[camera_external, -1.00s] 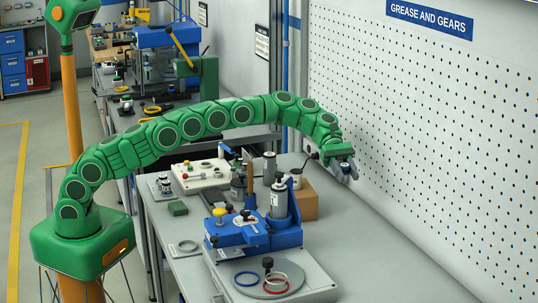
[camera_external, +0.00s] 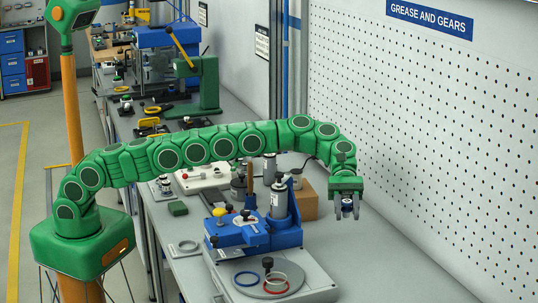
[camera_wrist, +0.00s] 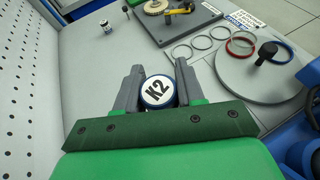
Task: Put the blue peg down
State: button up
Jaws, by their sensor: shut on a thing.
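The blue peg (camera_wrist: 157,91) shows in the wrist view end-on, with a round white top marked "K2" and a blue rim. My gripper (camera_wrist: 158,72) is shut on it, one grey finger on each side. In the external view my gripper (camera_external: 347,213) points down above the right part of the grey bench (camera_external: 372,262), and a bit of the blue peg (camera_external: 347,204) shows between the fingers. The peg's lower part is hidden; whether it touches the bench I cannot tell.
A small white and blue piece (camera_wrist: 106,27) stands on the bench in the wrist view. A round grey plate (camera_wrist: 262,75) with a red ring (camera_wrist: 240,47) lies to the right. A blue fixture (camera_external: 240,232) and a cardboard box (camera_external: 304,203) stand left of my gripper. The pegboard wall (camera_external: 430,130) is at right.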

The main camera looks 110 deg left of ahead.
aim_at(342, 272)
notch_tip(342, 272, down, 17)
jog(key=shift+a+f, duration=0.1)
jog(key=shift+a, duration=0.05)
dwell(0.8)
jog(key=shift+f, duration=0.1)
jog(key=o, duration=1)
jog(key=shift+o, duration=0.2)
jog(key=shift+a, duration=0.1)
jog(key=v, duration=0.5)
jog(key=shift+s+r, duration=0.1)
jog(key=shift+r, duration=0.15)
notch_tip(342, 272, up, 7)
